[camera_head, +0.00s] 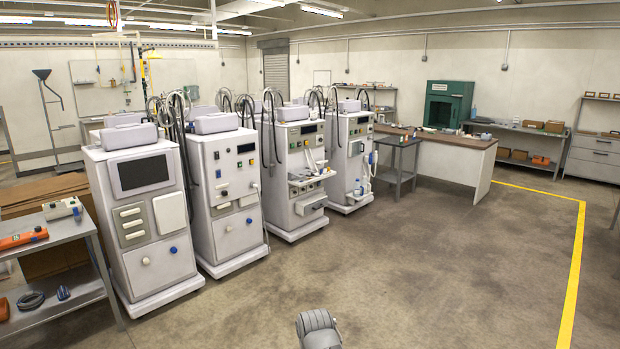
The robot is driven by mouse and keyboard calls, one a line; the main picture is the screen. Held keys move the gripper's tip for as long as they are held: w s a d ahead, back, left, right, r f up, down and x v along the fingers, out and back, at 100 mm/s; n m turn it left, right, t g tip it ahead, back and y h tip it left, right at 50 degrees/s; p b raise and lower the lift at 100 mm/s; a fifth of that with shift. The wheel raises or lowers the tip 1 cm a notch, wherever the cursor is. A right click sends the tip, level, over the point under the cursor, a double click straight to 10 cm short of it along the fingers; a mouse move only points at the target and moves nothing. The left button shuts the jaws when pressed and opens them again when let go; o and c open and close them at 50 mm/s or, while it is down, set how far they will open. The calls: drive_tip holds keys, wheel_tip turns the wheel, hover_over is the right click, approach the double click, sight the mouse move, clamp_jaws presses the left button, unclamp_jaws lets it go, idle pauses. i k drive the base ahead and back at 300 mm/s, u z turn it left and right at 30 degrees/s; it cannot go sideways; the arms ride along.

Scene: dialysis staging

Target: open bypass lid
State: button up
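Several white dialysis machines stand in a row from the left to the middle of the head view. The nearest machine (146,257) has a dark screen and a white rounded panel (170,213) on its front that looks like a closed cover. I cannot tell which part is the bypass lid. The second machine (230,213), the third machine (293,213) and the fourth machine (350,170) stand to its right. A grey rounded part, likely of my arm, shows at the bottom edge. My gripper's fingers are not in view.
A metal shelf table (62,232) at the left holds an orange tool (23,238). A wooden-topped counter (440,155) and a small grey side table (398,150) stand behind. The concrete floor before the machines is clear, with a yellow line (574,270) at right.

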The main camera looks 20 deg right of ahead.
sight(306, 174)
drive_tip(key=z, duration=0.2)
drive_tip(key=i, duration=1.35)
drive_tip(key=z, duration=0.5)
drive_tip(key=i, duration=3)
drive_tip(key=u, duration=0.25)
drive_tip(key=i, duration=1.7)
drive_tip(key=u, duration=0.3)
